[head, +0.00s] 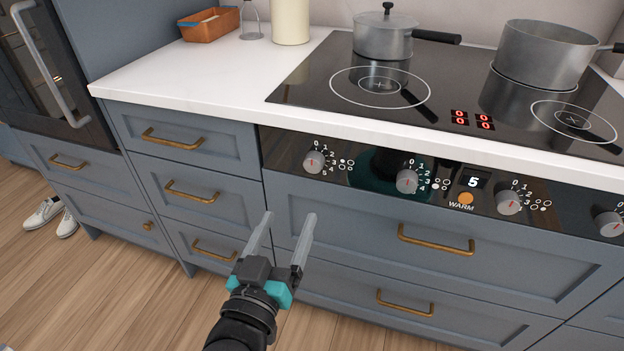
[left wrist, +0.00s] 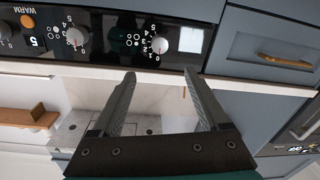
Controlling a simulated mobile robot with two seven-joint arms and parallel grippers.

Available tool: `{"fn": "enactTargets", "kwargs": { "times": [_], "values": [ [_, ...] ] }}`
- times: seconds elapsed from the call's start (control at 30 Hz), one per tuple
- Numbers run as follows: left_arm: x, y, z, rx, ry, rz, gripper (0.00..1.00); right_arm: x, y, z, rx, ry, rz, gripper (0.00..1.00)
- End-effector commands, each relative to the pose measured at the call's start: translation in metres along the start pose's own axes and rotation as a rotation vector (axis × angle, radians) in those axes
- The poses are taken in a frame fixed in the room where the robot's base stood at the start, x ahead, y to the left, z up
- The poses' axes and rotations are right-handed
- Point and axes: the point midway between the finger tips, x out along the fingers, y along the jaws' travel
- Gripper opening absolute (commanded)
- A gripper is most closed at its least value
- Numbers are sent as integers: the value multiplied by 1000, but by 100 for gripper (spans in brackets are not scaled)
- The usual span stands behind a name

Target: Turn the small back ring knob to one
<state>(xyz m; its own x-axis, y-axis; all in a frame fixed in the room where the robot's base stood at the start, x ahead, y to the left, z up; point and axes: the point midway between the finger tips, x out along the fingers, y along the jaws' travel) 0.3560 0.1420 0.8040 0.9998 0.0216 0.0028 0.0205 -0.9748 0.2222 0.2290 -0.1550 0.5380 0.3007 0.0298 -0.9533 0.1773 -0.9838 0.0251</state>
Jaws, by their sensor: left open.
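A row of grey knobs with red marks sits on the black control panel. The leftmost knob (head: 314,162), second knob (head: 407,181), third knob (head: 509,202) and far-right knob (head: 611,224) each have a number scale and small ring symbols, too small to read surely. The leftmost knob's mark appears to be at 0. My left gripper (head: 290,217) is open and empty, below and left of the leftmost knob, in front of the drawers. In the left wrist view, the leftmost knob (left wrist: 160,45) lies beyond the open fingertips (left wrist: 159,74), apart from them. My right gripper is out of view.
A lidded saucepan (head: 383,38) and a larger pot (head: 543,55) stand on the back of the black hob (head: 320,82). An orange WARM button (head: 466,198) and a display showing 5 (head: 473,182) sit between knobs. Brass drawer handles (head: 436,239) stick out below.

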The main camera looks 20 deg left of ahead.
Motion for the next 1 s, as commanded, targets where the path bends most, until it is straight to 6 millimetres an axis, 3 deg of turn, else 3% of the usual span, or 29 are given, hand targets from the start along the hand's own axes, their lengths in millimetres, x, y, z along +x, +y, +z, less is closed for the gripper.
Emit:
{"fn": "enactTargets", "kwargs": {
  "times": [1.0],
  "values": [
    [128, 0, 2, 1, 0, 2, 78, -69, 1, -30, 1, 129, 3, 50]
  ]
}}
